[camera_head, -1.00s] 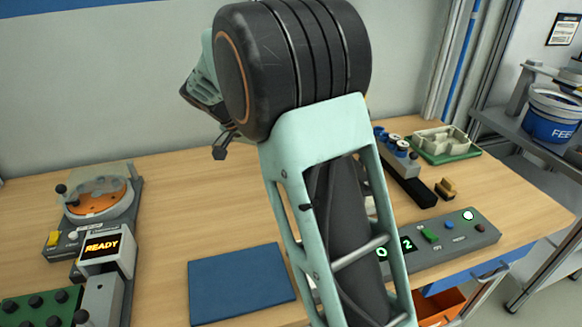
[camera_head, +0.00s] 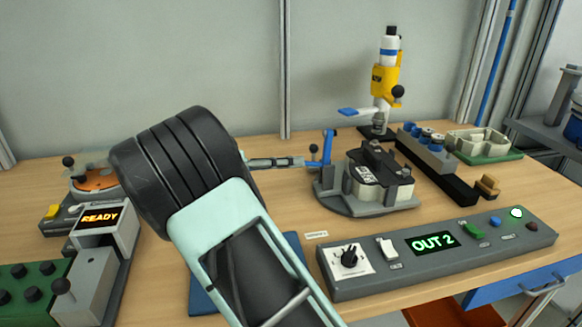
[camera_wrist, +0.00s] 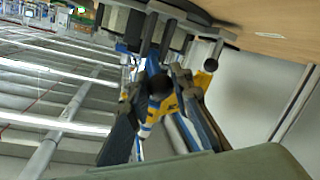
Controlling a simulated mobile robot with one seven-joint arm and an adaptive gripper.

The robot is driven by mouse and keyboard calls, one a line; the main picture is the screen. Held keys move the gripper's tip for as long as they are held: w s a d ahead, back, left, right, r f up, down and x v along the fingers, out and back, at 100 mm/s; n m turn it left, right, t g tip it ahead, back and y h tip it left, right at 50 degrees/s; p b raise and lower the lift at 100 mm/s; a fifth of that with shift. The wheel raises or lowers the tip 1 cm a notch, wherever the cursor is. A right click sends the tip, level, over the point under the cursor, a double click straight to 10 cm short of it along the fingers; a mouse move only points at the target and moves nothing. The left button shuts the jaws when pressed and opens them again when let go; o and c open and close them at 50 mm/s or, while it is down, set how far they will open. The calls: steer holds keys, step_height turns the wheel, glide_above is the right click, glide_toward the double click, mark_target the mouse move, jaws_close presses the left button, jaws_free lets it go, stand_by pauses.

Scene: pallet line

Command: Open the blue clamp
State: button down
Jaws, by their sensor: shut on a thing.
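The blue clamp (camera_head: 328,147) stands at the left side of a round grey fixture base (camera_head: 372,205) on the bench. Its blue arm is upright, with a dark knob beside it and a short blue part low on its left. My gripper (camera_head: 304,162) reaches in from the left, its tips at that low part, and is shut on the clamp. In the wrist view, my dark fingers (camera_wrist: 160,100) flank a black knob and blue parts; the exact contact is blurred.
A grey and black block (camera_head: 378,175) sits on the fixture. Behind it stands a yellow and blue press (camera_head: 384,80). A control box (camera_head: 435,250) reading OUT 2 lies in front. A READY unit (camera_head: 100,218) is at left, blue-knobbed parts (camera_head: 427,140) at right.

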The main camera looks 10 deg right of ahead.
steer(key=shift+f+h, duration=0.3)
steer(key=shift+f, duration=0.1)
steer(key=c, duration=1.7)
jaws_free()
steer(key=a, duration=0.4)
steer(key=s+a+r, duration=0.1)
steer(key=a, duration=0.3)
steer(key=s+a, duration=0.1)
steer(key=a, duration=0.3)
steer(key=shift+r, duration=0.15)
steer(key=shift+d, duration=0.1)
